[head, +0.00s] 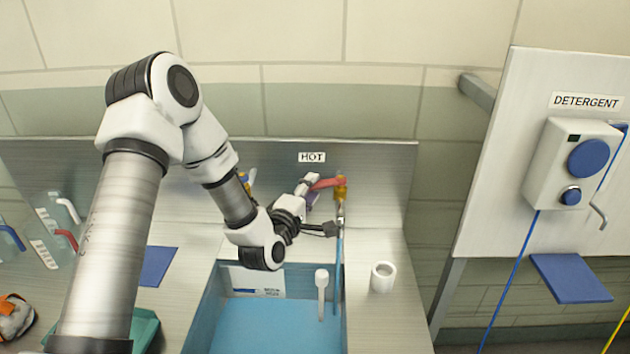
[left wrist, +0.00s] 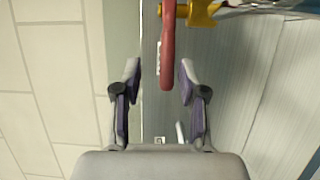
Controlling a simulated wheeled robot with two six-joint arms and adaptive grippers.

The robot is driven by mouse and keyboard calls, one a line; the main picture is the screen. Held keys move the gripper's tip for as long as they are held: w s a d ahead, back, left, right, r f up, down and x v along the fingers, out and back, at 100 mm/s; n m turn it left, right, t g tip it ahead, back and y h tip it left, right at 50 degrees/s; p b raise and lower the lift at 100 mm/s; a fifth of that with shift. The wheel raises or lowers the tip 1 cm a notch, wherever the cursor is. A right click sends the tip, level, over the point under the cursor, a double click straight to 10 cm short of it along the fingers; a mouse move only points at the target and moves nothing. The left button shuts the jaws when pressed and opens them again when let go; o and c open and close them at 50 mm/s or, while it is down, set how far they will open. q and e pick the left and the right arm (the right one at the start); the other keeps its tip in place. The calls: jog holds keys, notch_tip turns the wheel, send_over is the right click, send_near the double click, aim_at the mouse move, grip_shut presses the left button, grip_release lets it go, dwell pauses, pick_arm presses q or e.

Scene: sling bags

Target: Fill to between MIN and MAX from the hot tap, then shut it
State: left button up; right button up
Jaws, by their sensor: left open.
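The hot tap (head: 341,190) has a brass body and a red lever (head: 327,183), under a HOT sign (head: 312,157). My left gripper (head: 316,208) is open at the lever. In the left wrist view its fingers (left wrist: 160,72) stand either side of the red lever (left wrist: 167,55), with gaps showing. A narrow blue column (head: 338,262), looking like running water, drops from the spout into the sink (head: 205,325). Blue liquid (head: 275,328) covers the sink floor. A label (head: 257,281) is on its back wall; its marks are too small to read. My right gripper is out of view.
A white-topped upright rod (head: 321,283) stands in the sink. A white cup (head: 383,277) sits on the right counter. A detergent dispenser (head: 572,165) hangs on a panel at right. Bottles (head: 65,225), a green tray (head: 146,330) and an orange-grey bag (head: 14,316) lie left.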

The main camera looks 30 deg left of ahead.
pick_arm(q)
jog(key=w, duration=0.2)
jog(key=w+a, duration=0.1)
jog(key=shift+f, duration=0.4)
jog(key=shift+w+f, duration=0.2)
jog(key=shift+s+r, duration=0.2)
jog(key=shift+s, duration=0.05)
jog(key=shift+c, duration=0.6)
jog(key=shift+s+d+r, duration=0.1)
grip_shut()
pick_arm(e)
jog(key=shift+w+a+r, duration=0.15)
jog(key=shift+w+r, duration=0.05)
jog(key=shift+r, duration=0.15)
pick_arm(q)
jog(key=m+h, duration=0.1)
jog(key=h, duration=0.1)
jog(key=w+a+m+h+b, duration=0.1)
jog(key=m+h, duration=0.1)
jog(key=h, duration=0.1)
jog(key=w+a+m+h+b, duration=0.1)
jog(key=h, duration=0.1)
jog(key=shift+a+r+m+h, duration=0.1)
jog(key=shift+r+m+h, duration=0.05)
jog(key=shift+m+h, duration=0.2)
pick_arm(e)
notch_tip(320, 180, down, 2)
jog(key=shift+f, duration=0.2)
pick_arm(q)
jog(key=shift+w, duration=0.1)
